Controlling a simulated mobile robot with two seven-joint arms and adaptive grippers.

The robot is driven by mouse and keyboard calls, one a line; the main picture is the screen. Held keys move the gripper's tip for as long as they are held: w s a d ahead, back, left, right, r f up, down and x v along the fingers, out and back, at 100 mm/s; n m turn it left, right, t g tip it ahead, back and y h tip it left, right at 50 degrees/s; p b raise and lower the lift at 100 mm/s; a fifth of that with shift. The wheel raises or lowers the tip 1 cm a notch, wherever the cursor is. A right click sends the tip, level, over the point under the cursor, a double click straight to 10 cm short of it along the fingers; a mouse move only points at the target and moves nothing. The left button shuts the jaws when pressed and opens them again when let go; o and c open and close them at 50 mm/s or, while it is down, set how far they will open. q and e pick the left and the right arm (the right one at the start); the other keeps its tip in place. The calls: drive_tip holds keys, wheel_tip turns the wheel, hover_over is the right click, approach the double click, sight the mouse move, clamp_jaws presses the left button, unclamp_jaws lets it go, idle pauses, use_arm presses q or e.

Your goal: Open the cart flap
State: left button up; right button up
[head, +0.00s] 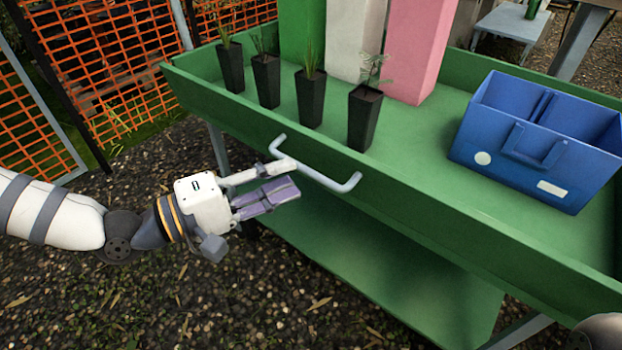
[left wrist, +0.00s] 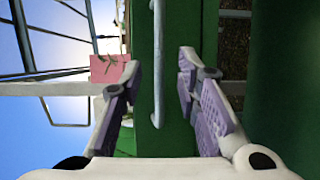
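The green cart (head: 420,222) has a raised front side panel, the flap, which stands up closed. A pale grey bar handle (head: 325,181) is fixed to its outer face. My left gripper (head: 291,177) is open at the handle's left part, with its fingers pointing at the panel. In the left wrist view the handle (left wrist: 157,60) runs upright between the two spread fingers of the gripper (left wrist: 156,68). I see no finger closed on it; I cannot tell whether the fingertips reach past the bar. My right gripper is not in view.
Several black pots with seedlings (head: 365,118) stand in the tray just behind the panel. A blue divided caddy (head: 535,140) sits to the right. Green, white and pink blocks (head: 420,50) stand at the back. A lower green shelf (head: 400,275) lies below. Gravel ground in front is clear.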

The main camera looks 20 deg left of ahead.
sight(307, 167)
use_arm(q)
drive_tip(key=x, duration=0.5)
drive_tip(key=shift+c, duration=0.6)
clamp_jaws()
drive_tip(key=shift+b, duration=0.3)
